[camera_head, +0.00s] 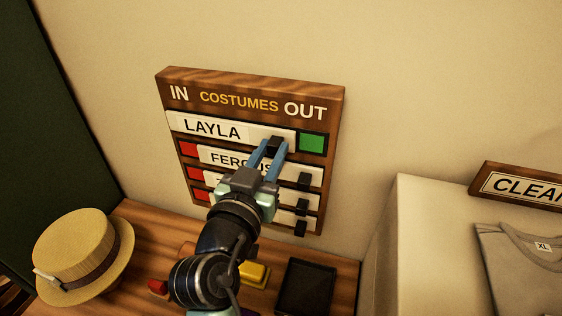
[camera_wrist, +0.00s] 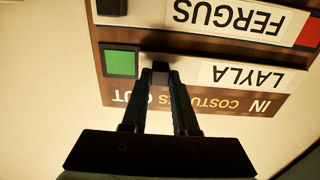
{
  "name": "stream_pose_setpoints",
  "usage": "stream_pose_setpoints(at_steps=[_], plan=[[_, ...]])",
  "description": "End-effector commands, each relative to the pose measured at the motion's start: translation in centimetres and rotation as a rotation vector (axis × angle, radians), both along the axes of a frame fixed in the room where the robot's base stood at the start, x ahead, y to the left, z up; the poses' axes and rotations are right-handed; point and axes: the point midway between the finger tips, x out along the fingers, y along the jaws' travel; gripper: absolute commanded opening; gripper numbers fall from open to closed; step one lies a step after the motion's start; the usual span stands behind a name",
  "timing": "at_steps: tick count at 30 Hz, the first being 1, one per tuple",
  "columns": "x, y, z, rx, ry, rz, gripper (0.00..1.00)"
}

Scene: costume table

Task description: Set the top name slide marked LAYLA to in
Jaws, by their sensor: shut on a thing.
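The wooden COSTUMES board (camera_head: 250,85) is on the wall, with IN at its left and OUT at its right. The top slide marked LAYLA (camera_head: 212,128) sits at the left, IN side of its slot, and a green patch (camera_head: 312,142) shows at the right end. The LAYLA slide is upside down in the wrist view (camera_wrist: 235,74). My gripper (camera_head: 276,150) is shut on the slide's black knob (camera_wrist: 160,72), with one finger on each side. My gripper hides part of the lower slides.
The FERGUS slide (camera_head: 225,158) below is to the right, with red at its left end and a black knob (camera_head: 304,181) at right. Lower rows also show red at left. A straw hat (camera_head: 80,255), a black tray (camera_head: 305,288) and a yellow block (camera_head: 254,273) are below.

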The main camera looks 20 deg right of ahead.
Motion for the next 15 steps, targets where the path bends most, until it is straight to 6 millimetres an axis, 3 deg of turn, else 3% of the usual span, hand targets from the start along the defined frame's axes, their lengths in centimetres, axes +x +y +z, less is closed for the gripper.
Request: stream_pose_setpoints(at_steps=[6, 7, 12, 15], plan=[[0.15, 0.45, 0.07, 0.001, 0.000, 0.011, 0.00], [0.15, 0.47, 0.07, 0.001, 0.000, 0.011, 0.29], [0.13, 0.42, 0.08, 0.002, 0.000, 0.010, 0.57], [0.10, 0.34, 0.08, 0.002, 0.000, 0.008, 0.57]])
